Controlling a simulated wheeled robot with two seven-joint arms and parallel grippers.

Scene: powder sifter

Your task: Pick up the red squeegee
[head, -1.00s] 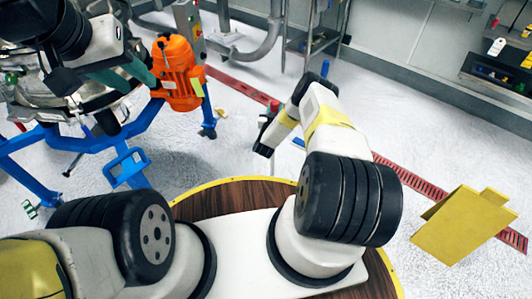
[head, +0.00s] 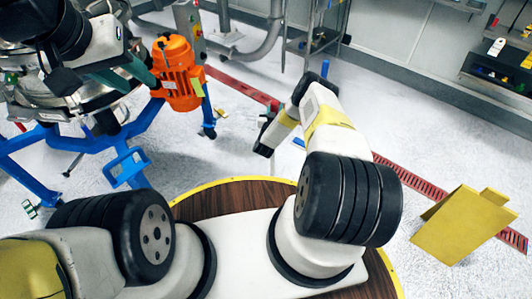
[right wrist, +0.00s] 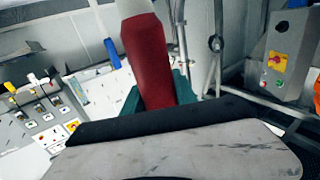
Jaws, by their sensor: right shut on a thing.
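The red squeegee shows in the right wrist view as a thick red bar (right wrist: 147,58) rising up and away from me. My right gripper (right wrist: 157,100), with teal fingers, is shut on it; a dark edge and grey plate in front hide the lower part of the grip. In the head view my right arm reaches away from the round table, and its gripper cannot be made out. My left gripper (head: 128,76), with teal fingers, is at the upper left, in front of the metal sifter (head: 60,100). Whether its fingers are apart is unclear.
An orange motor (head: 178,75) is beside the sifter on a blue frame (head: 95,142). A yellow floor sign (head: 460,225) stands at the right. A shelf rack (head: 312,35) is at the back. The white floor between is mostly clear. A control box (right wrist: 285,58) shows in the right wrist view.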

